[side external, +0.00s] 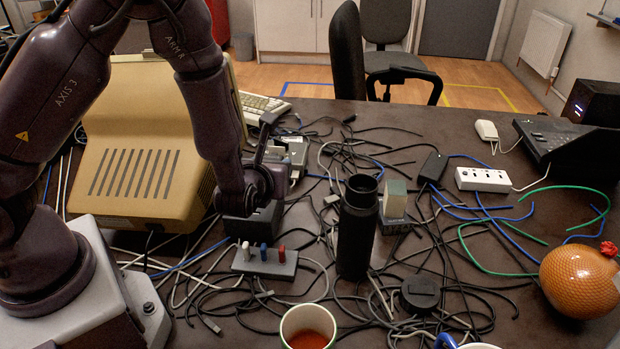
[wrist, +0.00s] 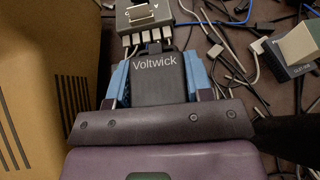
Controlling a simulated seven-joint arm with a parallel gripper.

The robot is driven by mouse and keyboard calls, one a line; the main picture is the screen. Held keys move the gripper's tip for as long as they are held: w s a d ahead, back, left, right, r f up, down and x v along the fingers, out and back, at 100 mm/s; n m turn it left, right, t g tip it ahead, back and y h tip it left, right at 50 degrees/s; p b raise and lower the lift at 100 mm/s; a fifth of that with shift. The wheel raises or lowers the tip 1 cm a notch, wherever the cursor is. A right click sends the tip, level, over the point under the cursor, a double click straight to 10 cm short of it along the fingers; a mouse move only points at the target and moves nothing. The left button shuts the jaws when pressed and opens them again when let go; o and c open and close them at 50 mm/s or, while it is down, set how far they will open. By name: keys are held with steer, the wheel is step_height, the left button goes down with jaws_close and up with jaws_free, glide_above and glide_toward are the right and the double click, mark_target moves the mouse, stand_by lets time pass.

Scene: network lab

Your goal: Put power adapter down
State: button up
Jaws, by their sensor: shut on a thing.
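The power adapter (wrist: 160,84) is a black block with the white word "Voltwick", in the middle of the wrist view. My gripper (wrist: 156,70) is shut on it, with a blue finger against each side. In the side view my wrist comes down between the beige monitor and the black bottle. A dark block sits under it there, and I cannot tell adapter from gripper in that shape. The adapter's underside is hidden, so I cannot tell whether it touches the table.
A grey hub with plugs (wrist: 148,17) lies just beyond the adapter. The beige monitor (side external: 150,140) is close on the left. A black bottle (side external: 356,230) stands right, a plug block (side external: 264,262) and mug (side external: 308,328) in front. Cables cover much of the table.

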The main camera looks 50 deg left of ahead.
steer(key=w+a+n, duration=0.1)
steer(key=w+a, duration=0.2)
steer(key=w, duration=0.3)
glide_above(331, 182)
steer(key=s, duration=0.1)
steer(key=shift+g+y, duration=0.3)
step_height(331, 182, down, 8)
steer(key=shift+f, duration=0.2)
steer(key=shift+w+a+f, duration=0.1)
steer(key=shift+w+f, duration=0.45)
steer(key=shift+f, duration=1.55)
steer(key=shift+f, duration=0.15)
steer(key=o, duration=1)
